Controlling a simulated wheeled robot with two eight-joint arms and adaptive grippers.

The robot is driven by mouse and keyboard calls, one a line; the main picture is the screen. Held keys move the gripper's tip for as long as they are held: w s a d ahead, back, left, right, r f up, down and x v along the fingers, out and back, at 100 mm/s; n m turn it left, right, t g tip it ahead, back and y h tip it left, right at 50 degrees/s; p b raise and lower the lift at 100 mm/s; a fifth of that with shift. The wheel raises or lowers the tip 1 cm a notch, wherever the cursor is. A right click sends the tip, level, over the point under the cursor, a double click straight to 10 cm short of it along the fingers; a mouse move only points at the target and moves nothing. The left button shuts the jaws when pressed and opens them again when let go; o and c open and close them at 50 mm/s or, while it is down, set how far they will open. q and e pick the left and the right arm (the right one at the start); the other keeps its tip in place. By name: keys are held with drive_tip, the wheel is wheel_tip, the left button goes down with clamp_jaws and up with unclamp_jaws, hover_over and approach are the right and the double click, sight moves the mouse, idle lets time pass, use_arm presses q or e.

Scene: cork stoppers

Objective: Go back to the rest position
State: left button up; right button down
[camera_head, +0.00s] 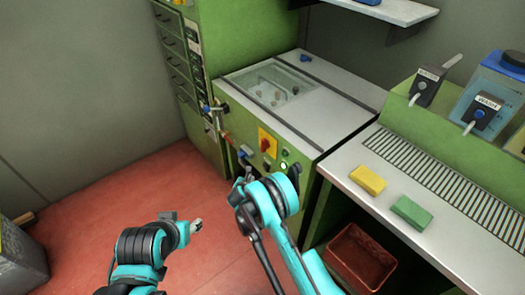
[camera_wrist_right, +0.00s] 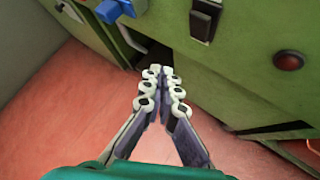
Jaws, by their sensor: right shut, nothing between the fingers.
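My right arm comes in from the bottom right in the head view. Its gripper (camera_head: 243,178) is in front of the green cabinet's control face, partly hidden by my own wrist. In the right wrist view the gripper (camera_wrist_right: 163,72) is shut with its fingertips together and nothing between them. It points at the lower cabinet front, above the red floor. My left arm is low at the left in the head view. Its small pale tip (camera_head: 196,226) is over the red floor, and I cannot tell whether that gripper is open or shut.
The green cabinet (camera_head: 258,133) has a clear-lidded basin (camera_head: 272,87) with small pieces inside, plus knobs and a red switch. A counter holds a yellow sponge (camera_head: 368,180) and a green sponge (camera_head: 411,212). A red-brown bin (camera_head: 345,272) stands below it.

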drive_tip(key=shift+r, duration=0.1)
drive_tip(key=s+d+r+m+g, duration=0.1)
drive_tip(key=s+d+r+m, duration=0.3)
drive_tip(key=r, duration=0.5)
drive_tip(key=s+d+r+m, duration=0.2)
drive_tip(key=d+r+m, duration=0.25)
drive_tip(key=r, duration=0.45)
drive_tip(key=s+d+r+m+g, duration=0.1)
drive_tip(key=s+d+r+m, duration=0.35)
drive_tip(key=r, duration=0.45)
drive_tip(key=s+d+r+m, duration=0.1)
drive_tip(key=s+d+m, duration=0.1)
drive_tip(key=s+m, duration=0.3)
drive_tip(key=s+d+r+m+y, duration=0.1)
drive_tip(key=s+m, duration=0.5)
drive_tip(key=s, duration=0.7)
drive_tip(key=s+d+r+m+g+y, duration=0.1)
drive_tip(key=s+d+r+m, duration=0.2)
drive_tip(key=s, duration=0.6)
drive_tip(key=shift+s+m, duration=0.3)
drive_tip(key=shift+m, duration=0.9)
